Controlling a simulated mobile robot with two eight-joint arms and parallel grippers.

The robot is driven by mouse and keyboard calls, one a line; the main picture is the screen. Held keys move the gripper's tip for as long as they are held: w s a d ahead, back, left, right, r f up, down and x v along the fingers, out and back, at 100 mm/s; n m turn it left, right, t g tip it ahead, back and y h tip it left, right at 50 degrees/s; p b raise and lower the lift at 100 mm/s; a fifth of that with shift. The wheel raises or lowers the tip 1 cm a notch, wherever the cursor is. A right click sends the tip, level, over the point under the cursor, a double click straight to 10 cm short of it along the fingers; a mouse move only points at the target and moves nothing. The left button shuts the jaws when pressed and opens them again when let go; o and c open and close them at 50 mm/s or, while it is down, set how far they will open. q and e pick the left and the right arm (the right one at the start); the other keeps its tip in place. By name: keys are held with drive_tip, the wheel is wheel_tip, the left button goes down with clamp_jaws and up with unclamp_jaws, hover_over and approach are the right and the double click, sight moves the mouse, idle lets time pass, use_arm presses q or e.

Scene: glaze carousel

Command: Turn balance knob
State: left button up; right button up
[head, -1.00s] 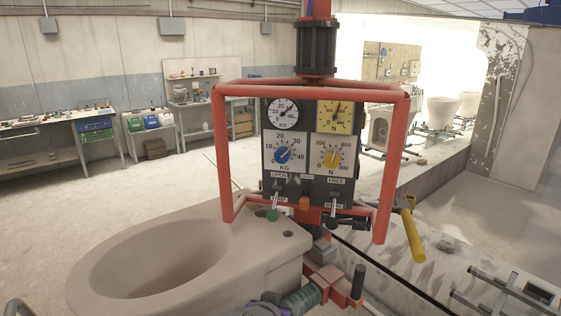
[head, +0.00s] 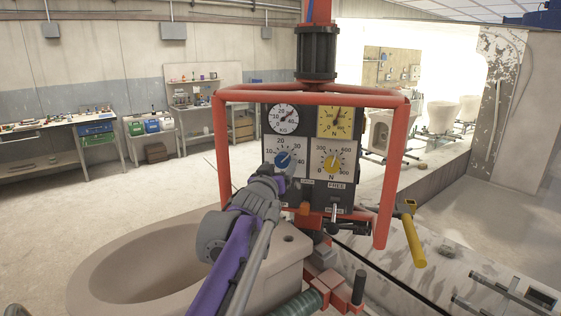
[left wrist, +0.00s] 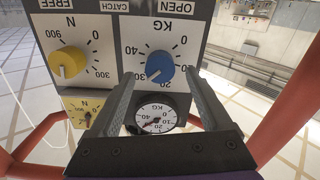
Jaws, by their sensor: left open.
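The blue knob (head: 283,160) sits on the white KG dial on the left of a dark control panel (head: 302,190). In the left wrist view, upside down, the blue knob (left wrist: 160,67) lies between the tips of my left gripper (left wrist: 160,76). The two fingers are apart with nothing gripped; I cannot tell whether they touch the knob. In the head view my left gripper (head: 279,172) reaches up to the panel just below the blue knob. It hides the lower part of the KG dial and the OPEN lever. My right gripper is not in view.
A yellow N knob (head: 331,161) is right of the KG dial, and gauges (head: 284,118) sit above. A red tube frame (head: 222,150) surrounds the panel. A beige toilet bowl (head: 100,270) stands below left. A yellow handle (head: 413,240) hangs at the right.

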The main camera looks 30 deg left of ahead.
sight(283, 159)
use_arm(q)
drive_tip(key=shift+x, duration=1.3)
clamp_jaws()
